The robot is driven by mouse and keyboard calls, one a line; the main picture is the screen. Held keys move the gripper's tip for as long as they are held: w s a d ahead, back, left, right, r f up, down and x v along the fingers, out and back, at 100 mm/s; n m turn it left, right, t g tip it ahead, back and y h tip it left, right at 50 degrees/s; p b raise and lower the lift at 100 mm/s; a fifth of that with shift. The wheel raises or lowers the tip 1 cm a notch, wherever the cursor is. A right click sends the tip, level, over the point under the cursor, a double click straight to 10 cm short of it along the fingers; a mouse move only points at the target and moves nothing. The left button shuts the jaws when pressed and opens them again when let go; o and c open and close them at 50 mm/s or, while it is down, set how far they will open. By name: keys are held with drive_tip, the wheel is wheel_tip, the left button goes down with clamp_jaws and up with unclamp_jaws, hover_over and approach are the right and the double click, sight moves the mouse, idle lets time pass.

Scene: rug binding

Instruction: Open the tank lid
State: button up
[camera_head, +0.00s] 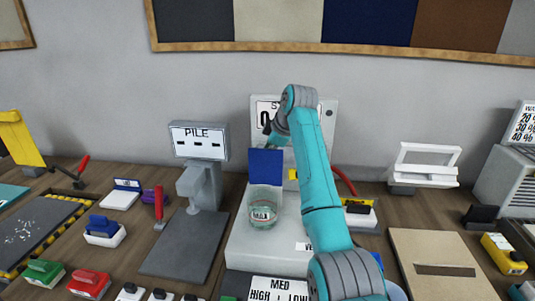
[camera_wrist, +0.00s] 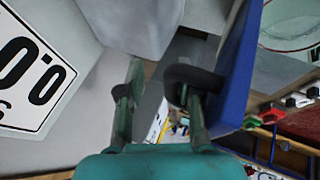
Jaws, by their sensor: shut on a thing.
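The tank lid (camera_head: 266,166) is a blue panel standing upright above the clear tank (camera_head: 264,206), which has greenish liquid low inside. The tank sits on a pale machine (camera_head: 262,243), and its mouth is uncovered. In the wrist view the lid (camera_wrist: 238,70) stands at the right, with a dark handle (camera_wrist: 193,77) on its face. My gripper (camera_wrist: 160,95) is shut on the lid by this handle, though the contact is partly hidden. In the head view my gripper (camera_head: 272,138) is behind the lid's top edge, its fingers mostly hidden.
A display panel (camera_head: 263,113) stands behind my gripper. A grey stand marked PILE (camera_head: 199,142) is left of the tank. A red lever (camera_head: 345,180) and a white frame (camera_head: 424,163) are to the right. Small blocks crowd the front left.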

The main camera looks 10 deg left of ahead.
drive_tip(key=shift+w+d+r, duration=0.15)
drive_tip(key=shift+d+r, duration=0.1)
drive_tip(key=shift+r, duration=0.35)
drive_tip(key=shift+w+d+r, duration=0.15)
drive_tip(key=shift+d+r, duration=0.1)
drive_tip(key=shift+r, duration=0.3)
drive_tip(key=shift+w+d+r, duration=0.15)
drive_tip(key=shift+d+r, duration=0.1)
drive_tip(key=shift+r, duration=0.35)
drive_tip(key=shift+o, duration=1.3)
drive_tip(key=shift+w+d+r, duration=0.1)
drive_tip(key=shift+d+r, duration=0.15)
drive_tip(key=shift+r, duration=0.2)
drive_tip(key=shift+w+d+r, duration=0.1)
drive_tip(key=shift+d+r, duration=0.1)
drive_tip(key=shift+r, duration=0.25)
drive_tip(key=shift+d+r, duration=0.45)
drive_tip(key=shift+r, duration=0.1)
drive_tip(key=shift+c, duration=1.3)
drive_tip(key=shift+w+d+r, duration=0.1)
drive_tip(key=shift+d+r, duration=0.1)
drive_tip(key=shift+r, duration=0.45)
drive_tip(key=shift+w+d+r, duration=0.1)
drive_tip(key=shift+d+r, duration=0.1)
drive_tip(key=shift+r, duration=0.45)
drive_tip(key=shift+d+r, duration=0.2)
drive_tip(key=shift+r, duration=0.45)
drive_tip(key=shift+r, duration=0.1)
